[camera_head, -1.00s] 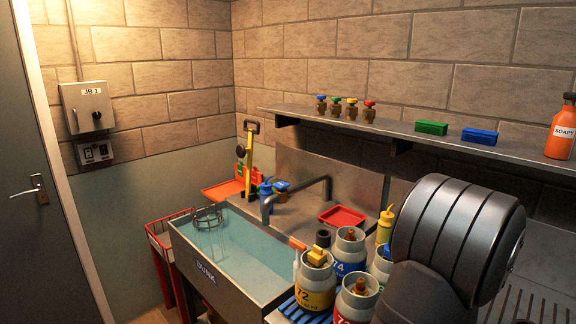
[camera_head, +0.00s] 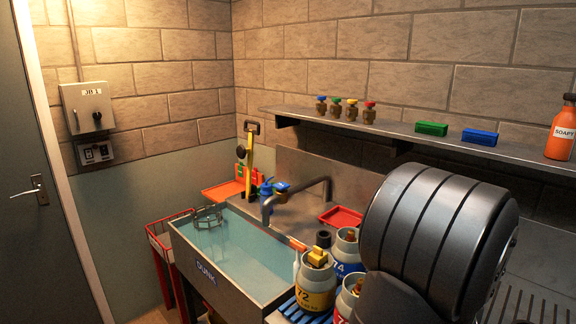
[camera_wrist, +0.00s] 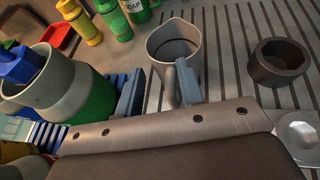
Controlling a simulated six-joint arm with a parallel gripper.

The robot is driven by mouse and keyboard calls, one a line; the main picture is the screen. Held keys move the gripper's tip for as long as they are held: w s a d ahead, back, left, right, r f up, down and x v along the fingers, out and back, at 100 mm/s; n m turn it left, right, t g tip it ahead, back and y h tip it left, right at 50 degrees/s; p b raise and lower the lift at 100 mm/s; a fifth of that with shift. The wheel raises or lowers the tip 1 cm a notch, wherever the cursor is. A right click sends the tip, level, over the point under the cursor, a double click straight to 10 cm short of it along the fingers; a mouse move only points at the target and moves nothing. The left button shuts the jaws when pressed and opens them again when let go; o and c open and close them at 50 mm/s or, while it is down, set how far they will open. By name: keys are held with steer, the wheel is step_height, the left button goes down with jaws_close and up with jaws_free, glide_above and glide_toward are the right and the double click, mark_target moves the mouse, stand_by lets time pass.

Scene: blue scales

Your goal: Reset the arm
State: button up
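My arm (camera_head: 437,235) shows in the head view as a large dark ribbed link at the lower right, over the canisters and the counter. A bolted grey plate and a brown part, seemingly of my own wrist or gripper, fill the bottom of the wrist view. Nothing held is visible.
Grey canisters with coloured bands, such as the yellow 72 one (camera_head: 316,286), stand beside the water-filled sink (camera_head: 240,250). A faucet (camera_head: 298,194) rises behind it. A shelf (camera_head: 400,130) holds valves, blocks and an orange soap bottle (camera_head: 561,132). A green-banded canister (camera_wrist: 75,85) is close by at left.

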steer(key=s+a+r+n+t+y, duration=0.1)
steer(key=s+a+r+n+y, duration=0.1)
steer(key=s+a, duration=0.3)
steer(key=s+a+r+n+t+y, duration=0.1)
steer(key=s+a+r+n+y, duration=0.2)
steer(key=s, duration=0.6)
steer(key=shift+a+r+n+y, duration=0.3)
steer(key=shift+a+n+y, duration=0.65)
steer(key=shift+y, duration=0.35)
steer(key=shift+o, duration=0.5)
